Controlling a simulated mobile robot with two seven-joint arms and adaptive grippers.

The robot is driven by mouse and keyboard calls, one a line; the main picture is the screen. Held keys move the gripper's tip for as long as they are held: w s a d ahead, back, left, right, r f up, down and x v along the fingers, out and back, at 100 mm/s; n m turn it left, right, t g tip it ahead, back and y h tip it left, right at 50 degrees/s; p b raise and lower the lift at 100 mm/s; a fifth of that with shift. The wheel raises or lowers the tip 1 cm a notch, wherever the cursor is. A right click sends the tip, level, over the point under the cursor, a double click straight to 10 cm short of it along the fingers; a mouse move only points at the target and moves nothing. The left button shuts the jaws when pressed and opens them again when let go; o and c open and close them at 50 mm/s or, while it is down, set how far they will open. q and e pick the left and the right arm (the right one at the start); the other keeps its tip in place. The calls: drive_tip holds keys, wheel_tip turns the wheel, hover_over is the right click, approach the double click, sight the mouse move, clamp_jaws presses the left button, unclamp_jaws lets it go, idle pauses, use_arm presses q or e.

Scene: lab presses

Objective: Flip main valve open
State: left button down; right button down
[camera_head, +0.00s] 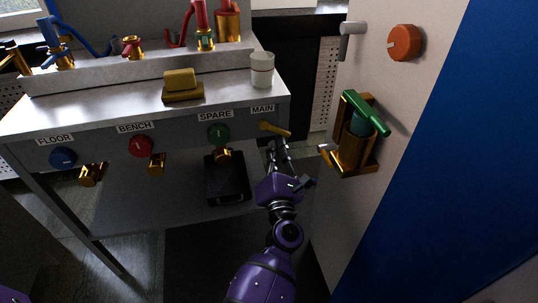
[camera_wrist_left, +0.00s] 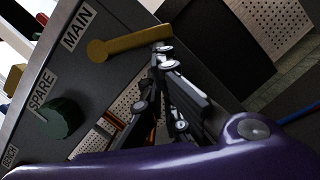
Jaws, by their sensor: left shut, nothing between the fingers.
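The main valve is a brass-yellow lever (camera_head: 275,129) under the MAIN label at the right end of the bench's front panel. In the head view it points right and slightly down; it also shows in the left wrist view as a bar (camera_wrist_left: 130,41) with its round pivot end near the label. My left gripper (camera_head: 277,142) is shut and empty, just below the lever's free end. In the left wrist view its fingertips (camera_wrist_left: 163,50) are together right by that free end. I cannot tell whether they touch it. My right gripper is not in view.
A green SPARE knob (camera_head: 218,134), a red BENCH knob (camera_head: 142,146) and a blue FLOOR knob (camera_head: 63,157) line the same panel. A white cup (camera_head: 262,70) stands on the bench above MAIN. A wall-mounted brass holder with a green handle (camera_head: 366,112) is at the right.

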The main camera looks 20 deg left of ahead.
use_arm(q)
drive_tip(key=shift+w+d+r, duration=0.2)
drive_tip(key=shift+d, duration=0.15)
idle(0.6)
